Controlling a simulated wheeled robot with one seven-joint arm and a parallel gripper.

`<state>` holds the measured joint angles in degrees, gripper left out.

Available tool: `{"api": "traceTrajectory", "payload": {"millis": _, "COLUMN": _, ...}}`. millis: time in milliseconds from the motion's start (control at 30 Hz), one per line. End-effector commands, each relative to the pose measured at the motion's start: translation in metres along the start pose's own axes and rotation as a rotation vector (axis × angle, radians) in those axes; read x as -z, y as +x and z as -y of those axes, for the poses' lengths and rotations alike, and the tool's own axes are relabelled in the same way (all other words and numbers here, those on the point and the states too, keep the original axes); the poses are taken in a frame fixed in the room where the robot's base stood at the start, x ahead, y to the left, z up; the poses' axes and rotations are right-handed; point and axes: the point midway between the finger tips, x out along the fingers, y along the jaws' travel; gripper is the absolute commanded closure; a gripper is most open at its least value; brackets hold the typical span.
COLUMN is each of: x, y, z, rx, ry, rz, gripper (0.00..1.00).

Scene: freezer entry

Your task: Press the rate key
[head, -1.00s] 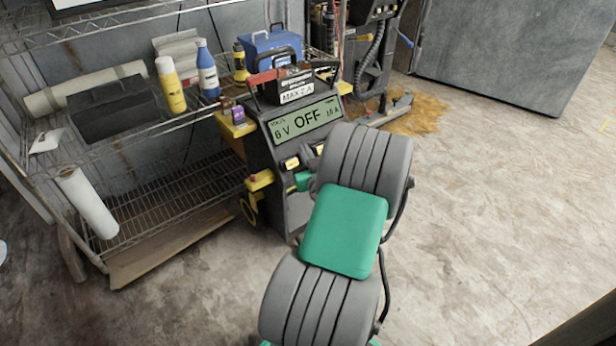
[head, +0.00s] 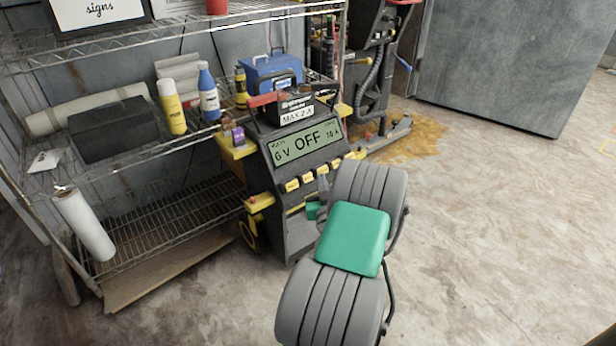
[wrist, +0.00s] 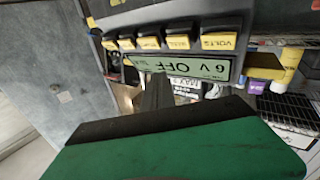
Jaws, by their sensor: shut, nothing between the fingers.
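The battery charger (head: 290,215) stands at the front of the shelf. Its display (head: 305,143) reads 6 V, OFF and what looks like 10 A. Below the display runs a row of yellow-fronted keys (head: 308,179). In the wrist view the row is upside down; the key at its right end reads VOLTS (wrist: 219,41), and the other labels, such as on the key beside it (wrist: 178,42), are too small to read surely. I cannot tell the rate key by its label. My gripper (head: 322,186) is shut and empty, just below the row; its dark fingers (wrist: 157,88) show in the wrist view.
A battery (head: 290,108) labelled MAX 2 A sits on top of the charger, with a red clamp. A wire shelf (head: 170,205) with bottles and a dark box stands at left. A hose machine (head: 372,70) stands behind at right. The floor at right is clear.

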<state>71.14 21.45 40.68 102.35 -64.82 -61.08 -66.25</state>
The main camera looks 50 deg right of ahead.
Motion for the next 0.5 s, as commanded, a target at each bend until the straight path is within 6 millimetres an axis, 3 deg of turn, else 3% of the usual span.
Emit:
{"api": "traceTrajectory", "payload": {"millis": 200, "x": -0.015, "y": 0.021, "z": 0.016, "rx": 0.003, "ry": -0.001, "rz": 0.001, "gripper": 1.0}}
{"api": "traceTrajectory", "payload": {"millis": 500, "x": -0.021, "y": 0.029, "z": 0.021, "rx": 0.0, "ry": -0.001, "rz": -0.001, "gripper": 1.0}}
